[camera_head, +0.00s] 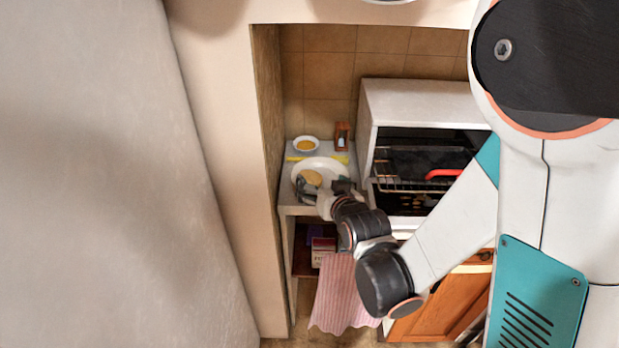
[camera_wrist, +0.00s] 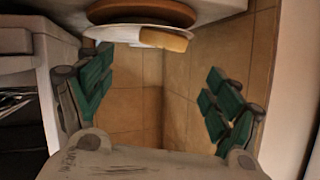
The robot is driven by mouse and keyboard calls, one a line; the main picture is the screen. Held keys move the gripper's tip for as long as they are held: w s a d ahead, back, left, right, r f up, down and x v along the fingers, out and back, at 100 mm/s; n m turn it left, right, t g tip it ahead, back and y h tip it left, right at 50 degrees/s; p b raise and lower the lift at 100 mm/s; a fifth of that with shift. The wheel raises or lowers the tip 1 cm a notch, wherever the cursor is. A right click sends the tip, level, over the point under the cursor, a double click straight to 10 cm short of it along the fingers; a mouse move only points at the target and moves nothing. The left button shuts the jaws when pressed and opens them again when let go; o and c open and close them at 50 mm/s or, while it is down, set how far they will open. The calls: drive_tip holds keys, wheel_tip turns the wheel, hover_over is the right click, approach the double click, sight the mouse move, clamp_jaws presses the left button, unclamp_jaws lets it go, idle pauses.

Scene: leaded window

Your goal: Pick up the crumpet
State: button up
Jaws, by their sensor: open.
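The crumpet (camera_head: 311,177) is a small, round, golden-brown piece on the white plate (camera_head: 327,163). The plate stands on the grey counter (camera_head: 291,199) in the niche left of the oven. My gripper (camera_head: 323,186) is at the near edge of the plate, its fingers spread and nothing between them. In the wrist view my gripper (camera_wrist: 158,72) shows two green-padded fingers wide apart. My gripper hides part of the plate's near side.
A small bowl (camera_head: 306,144) with yellow contents, a yellow-handled utensil (camera_head: 298,158) and a wooden-framed timer (camera_head: 342,136) stand behind the plate. The open oven (camera_head: 400,100) is close on the right, a wall (camera_head: 267,110) on the left. A pink towel (camera_head: 342,292) hangs below.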

sight(311, 177)
drive_tip(key=x, duration=0.4)
drive_tip(key=b+x, duration=0.1)
drive_tip(key=x, duration=0.1)
drive_tip(key=b+x, duration=0.1)
drive_tip(key=x, duration=0.1)
drive_tip(key=shift+s+a+f, duration=0.1)
drive_tip(key=shift+s+f, duration=0.05)
drive_tip(key=shift+f, duration=0.2)
drive_tip(key=shift+w+f, duration=0.1)
drive_tip(key=shift+w, duration=0.3)
drive_tip(key=shift+o, duration=0.2)
drive_tip(key=shift+a, duration=0.1)
drive_tip(key=shift+s, duration=0.1)
drive_tip(key=c, duration=1)
drive_tip(key=shift+c, duration=0.6)
drive_tip(key=shift+c, duration=0.2)
